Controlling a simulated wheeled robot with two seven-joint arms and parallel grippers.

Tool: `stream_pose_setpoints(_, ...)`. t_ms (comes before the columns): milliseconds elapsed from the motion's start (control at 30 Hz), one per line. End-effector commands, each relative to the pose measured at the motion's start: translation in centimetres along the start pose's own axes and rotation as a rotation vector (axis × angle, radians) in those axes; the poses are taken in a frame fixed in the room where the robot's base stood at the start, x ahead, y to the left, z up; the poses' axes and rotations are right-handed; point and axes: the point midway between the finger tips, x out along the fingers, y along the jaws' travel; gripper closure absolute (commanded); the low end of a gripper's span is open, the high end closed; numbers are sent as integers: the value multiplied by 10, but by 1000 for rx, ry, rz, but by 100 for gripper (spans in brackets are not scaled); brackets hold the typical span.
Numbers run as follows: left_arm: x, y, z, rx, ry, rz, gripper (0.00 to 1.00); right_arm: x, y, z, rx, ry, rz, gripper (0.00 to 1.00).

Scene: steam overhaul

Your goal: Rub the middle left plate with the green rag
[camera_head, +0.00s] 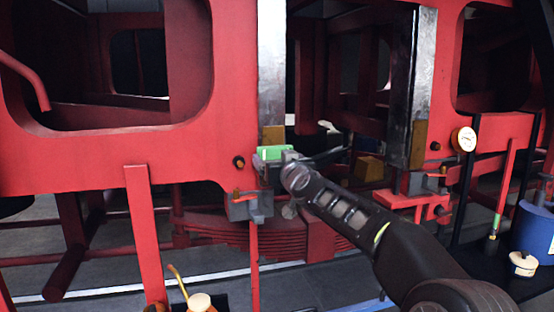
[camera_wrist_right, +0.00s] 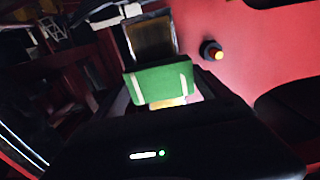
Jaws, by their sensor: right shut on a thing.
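The green rag (camera_head: 273,153) is folded in the grip of my right gripper (camera_head: 287,158). In the right wrist view the rag (camera_wrist_right: 160,84) stands out in front of the gripper, with a pale strip near each end. The gripper is shut on it. In the head view the rag is at the lower end of the left steel plate (camera_head: 271,60), a tall bright strip on the red frame. I cannot tell whether the rag touches the frame. My left gripper is not in view.
The red frame (camera_head: 110,150) fills the left and has large openings. Another steel plate (camera_head: 421,75) stands to the right, with a gauge (camera_head: 464,139) beyond it. A blue container (camera_head: 535,232) and a cream pot (camera_head: 522,264) stand at lower right.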

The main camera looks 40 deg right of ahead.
Motion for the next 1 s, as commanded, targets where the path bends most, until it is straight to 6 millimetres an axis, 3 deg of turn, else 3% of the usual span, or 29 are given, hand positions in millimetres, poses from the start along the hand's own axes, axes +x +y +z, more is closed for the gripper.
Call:
stream_pose_setpoints(400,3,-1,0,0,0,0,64,0,0,4,0,-1,-1,47)
stream_pose_setpoints(800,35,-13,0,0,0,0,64,-2,-1,38,0,1,-1,47)
stream_pose_setpoints(1000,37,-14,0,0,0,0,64,-2,-1,40,0,1,-1,47)
